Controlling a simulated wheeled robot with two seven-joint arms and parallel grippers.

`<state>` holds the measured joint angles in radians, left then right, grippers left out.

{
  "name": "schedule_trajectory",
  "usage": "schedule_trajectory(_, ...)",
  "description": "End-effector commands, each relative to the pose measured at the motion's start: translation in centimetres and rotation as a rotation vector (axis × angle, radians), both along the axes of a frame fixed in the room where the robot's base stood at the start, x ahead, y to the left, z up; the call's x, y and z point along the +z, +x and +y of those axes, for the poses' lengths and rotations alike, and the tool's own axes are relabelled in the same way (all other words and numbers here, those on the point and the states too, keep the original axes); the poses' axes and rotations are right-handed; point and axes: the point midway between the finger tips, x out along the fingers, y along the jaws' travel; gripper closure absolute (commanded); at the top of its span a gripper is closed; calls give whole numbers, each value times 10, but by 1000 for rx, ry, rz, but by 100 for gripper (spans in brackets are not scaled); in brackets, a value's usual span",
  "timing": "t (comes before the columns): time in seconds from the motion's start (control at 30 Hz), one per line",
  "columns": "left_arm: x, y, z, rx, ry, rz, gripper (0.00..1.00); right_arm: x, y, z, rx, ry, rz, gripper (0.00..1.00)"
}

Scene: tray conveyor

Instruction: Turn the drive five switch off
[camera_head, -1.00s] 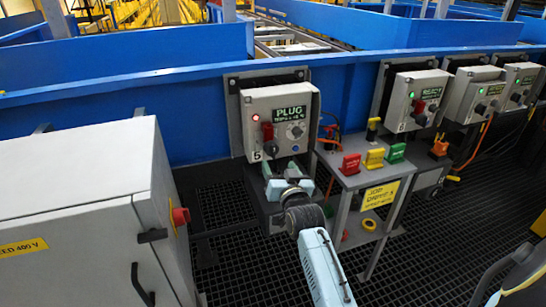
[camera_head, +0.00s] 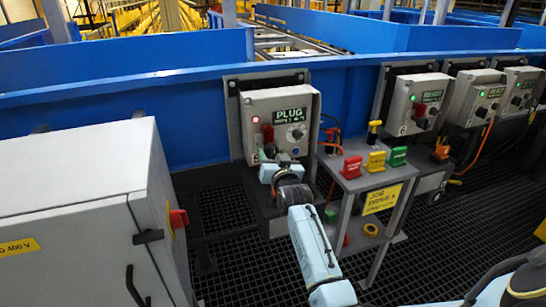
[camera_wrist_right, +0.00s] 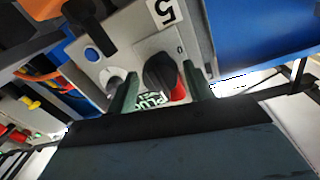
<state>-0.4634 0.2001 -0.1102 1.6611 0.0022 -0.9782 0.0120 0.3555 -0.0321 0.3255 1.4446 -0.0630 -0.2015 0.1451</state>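The grey drive five box (camera_head: 260,106) hangs on the blue rail, with a lit red lamp (camera_head: 256,120), a green-lettered display (camera_head: 293,117) and a red piece (camera_head: 267,133) on its front. My right gripper (camera_head: 276,160) is at the lower left of this front. In the right wrist view the box appears upside down, with its "5" label (camera_wrist_right: 166,11). There the dark switch knob (camera_wrist_right: 158,70) lies between the two open green fingers, with the red piece (camera_wrist_right: 179,92) just behind it. I cannot tell whether the fingers touch the knob. My left gripper is not in view.
A small stand (camera_head: 350,183) with red, yellow and green tags is right of the box. More control boxes (camera_head: 420,95) hang farther right. A large grey cabinet (camera_head: 80,185) with a red knob (camera_head: 178,218) is at left. Dark grating covers the floor.

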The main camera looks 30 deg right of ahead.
Motion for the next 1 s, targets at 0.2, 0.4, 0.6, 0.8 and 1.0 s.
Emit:
schedule_trajectory(0.2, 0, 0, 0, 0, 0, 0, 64, 0, 0, 0, 0, 0, 0, 77)
schedule_trajectory(0.4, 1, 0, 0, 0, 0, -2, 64, 0, 0, 0, 0, -6, 2, 82)
schedule_trajectory(0.6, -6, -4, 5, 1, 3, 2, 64, 0, 0, 0, 0, -57, 15, 82)
schedule_trajectory(0.8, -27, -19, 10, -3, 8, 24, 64, 1, 0, -1, 0, -180, 45, 82)
schedule_trajectory(1.0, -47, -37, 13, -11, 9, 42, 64, 0, -1, -1, 1, -356, 89, 82)
